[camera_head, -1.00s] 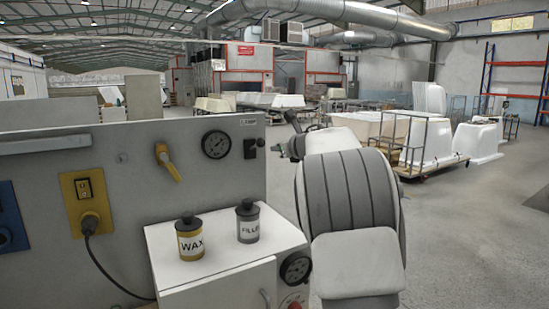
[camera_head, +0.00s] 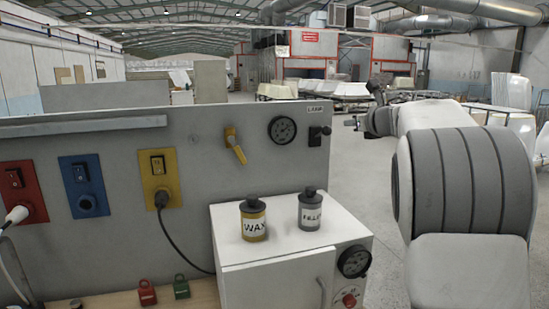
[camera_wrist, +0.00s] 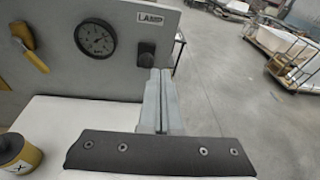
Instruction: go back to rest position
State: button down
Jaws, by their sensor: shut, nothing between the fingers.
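My gripper (camera_head: 356,122) shows small and dark at the far end of my arm in the head view, to the right of the panel's lamp switch. In the wrist view the fingers of my gripper (camera_wrist: 160,100) are pressed together with nothing between them. They point toward the grey panel (camera_wrist: 112,18) near the LAMP label, above the white cabinet top (camera_wrist: 60,115). The gripper appears clear of the cabinet and the bottles.
A WAX bottle (camera_head: 253,219) and a FILLER bottle (camera_head: 311,209) stand on the white cabinet (camera_head: 270,285). The grey panel (camera_head: 100,125) carries a gauge (camera_head: 282,130), a yellow valve (camera_head: 234,145) and coloured sockets. Open floor (camera_head: 345,180) lies right of the panel.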

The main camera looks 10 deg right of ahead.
jog(key=s+d+r+m+h, duration=0.1)
jog(key=s+r+m+h, duration=0.15)
jog(key=s+m, duration=0.6)
jog(key=s+r+m+h, duration=0.1)
jog(key=s+m+h, duration=0.35)
jog(key=m, duration=0.65)
jog(key=s+a+f+m+g+y, duration=0.2)
jog(key=s+a+f+m, duration=0.3)
jog(key=s+f, duration=0.3)
jog(key=s+a+f+m+g+y, duration=0.1)
jog(key=s+a+f+m+g, duration=0.3)
jog(key=s, duration=0.9)
jog(key=s+a+f+m+g+y, duration=0.2)
jog(key=s+a+f+m+g, duration=0.2)
jog(key=s+a+f+m, duration=0.3)
jog(key=s+f+m, duration=0.2)
jog(key=s+f, duration=0.2)
jog(key=f, duration=0.1)
jog(key=shift+s+a+f+m+y, duration=0.25)
jog(key=shift+a+f+m+y, duration=0.05)
jog(key=shift+a+f+m, duration=0.1)
